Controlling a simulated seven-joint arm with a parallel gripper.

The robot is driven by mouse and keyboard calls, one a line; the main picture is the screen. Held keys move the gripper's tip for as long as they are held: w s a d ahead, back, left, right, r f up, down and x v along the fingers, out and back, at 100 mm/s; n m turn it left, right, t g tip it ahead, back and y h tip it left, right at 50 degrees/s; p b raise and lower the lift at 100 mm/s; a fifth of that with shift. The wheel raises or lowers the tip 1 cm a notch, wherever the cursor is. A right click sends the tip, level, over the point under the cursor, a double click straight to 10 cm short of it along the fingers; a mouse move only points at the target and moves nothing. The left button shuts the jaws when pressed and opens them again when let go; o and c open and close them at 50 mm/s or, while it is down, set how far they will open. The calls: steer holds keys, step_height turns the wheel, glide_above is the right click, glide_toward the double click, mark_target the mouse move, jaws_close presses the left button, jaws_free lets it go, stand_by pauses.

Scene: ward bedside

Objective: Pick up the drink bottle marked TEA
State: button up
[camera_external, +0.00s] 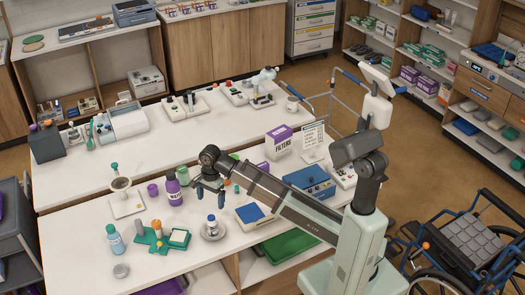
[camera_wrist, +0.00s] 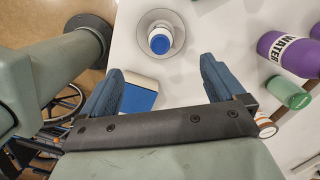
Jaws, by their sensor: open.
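No label reading TEA is legible in either view. A purple bottle (camera_external: 174,192) stands left of my gripper; in the wrist view the purple bottle (camera_wrist: 288,54) lies at the upper right and its label reads WATER. A light-blue bottle (camera_external: 115,240) with a green cap stands at the front left; its label is too small to read. A small white bottle with a blue cap (camera_external: 211,227) stands on a round dish and also shows in the wrist view (camera_wrist: 160,41). My gripper (camera_external: 209,203) is open and empty above the counter, behind the small bottle.
A blue-topped box (camera_external: 255,213) and a blue device (camera_external: 308,181) stand to the right. A green cylinder (camera_wrist: 288,92) is beside the purple bottle.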

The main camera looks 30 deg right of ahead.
steer(key=w+d+r+m+t+y, duration=0.1)
steer(key=w+d+r+m, duration=0.15)
steer(key=w+d, duration=0.85)
steer(key=w+d+r+m, duration=0.2)
steer(key=w+d+m, duration=0.2)
steer(key=w+d, duration=0.75)
steer(key=w+a+r+m+t+y, duration=0.1)
steer(key=w+r+m+t+y, duration=0.1)
steer(key=w+m, duration=0.15)
steer(key=s+x, duration=0.1)
steer(key=x, duration=1.2)
steer(key=shift+a+f+m+g, duration=0.3)
steer(key=shift+f, duration=0.1)
steer(key=shift+w, duration=0.1)
steer(key=c, duration=1.7)
steer(key=shift+r, duration=0.1)
